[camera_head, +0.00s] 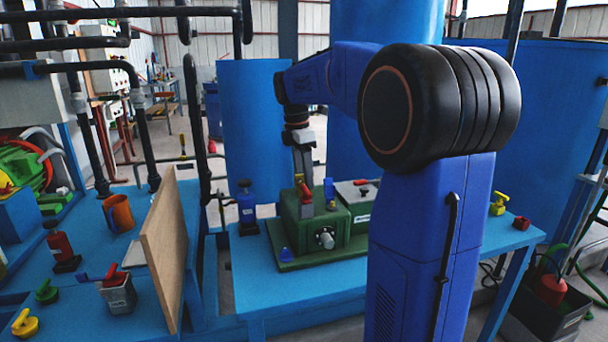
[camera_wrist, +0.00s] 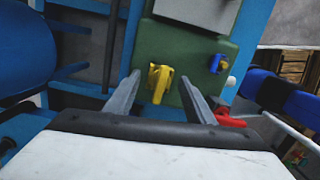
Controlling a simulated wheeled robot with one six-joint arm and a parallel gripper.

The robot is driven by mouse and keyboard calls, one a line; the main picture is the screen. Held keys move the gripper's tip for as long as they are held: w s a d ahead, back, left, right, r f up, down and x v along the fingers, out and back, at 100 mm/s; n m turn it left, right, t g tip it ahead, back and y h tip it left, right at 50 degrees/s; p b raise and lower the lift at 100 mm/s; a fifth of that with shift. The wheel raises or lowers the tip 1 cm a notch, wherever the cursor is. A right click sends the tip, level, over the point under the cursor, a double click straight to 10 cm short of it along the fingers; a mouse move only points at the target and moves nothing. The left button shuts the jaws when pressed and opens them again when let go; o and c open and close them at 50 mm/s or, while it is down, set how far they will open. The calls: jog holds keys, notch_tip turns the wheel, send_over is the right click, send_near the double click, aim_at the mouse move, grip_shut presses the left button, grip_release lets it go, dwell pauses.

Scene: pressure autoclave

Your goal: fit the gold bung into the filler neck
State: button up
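My gripper (camera_head: 303,168) points down over the green housing (camera_head: 340,245) on the blue table. In the wrist view its two fingers (camera_wrist: 157,92) are apart, with a yellow handled piece (camera_wrist: 160,82) between them and gaps on both sides. This piece stands on the green housing (camera_wrist: 191,45); it may be the gold bung, but its lower part and any filler neck are hidden. Other yellow handled pieces are on the right of the table (camera_head: 499,204) and on the left bench (camera_head: 25,323). I cannot tell from colour alone which is the gold bung.
A red handle (camera_head: 307,192) and a blue-topped fitting (camera_head: 329,190) rise from the housing close to my gripper. A blue bottle (camera_head: 247,208) stands to the left. A wooden board (camera_head: 165,245) stands upright on the left bench.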

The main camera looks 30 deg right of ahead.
aim_at(298, 175)
notch_tip(298, 175, up, 17)
jog(key=a, duration=0.2)
jog(key=shift+w+r, duration=0.15)
jog(key=shift+w, duration=0.1)
dwell(0.4)
dwell(0.5)
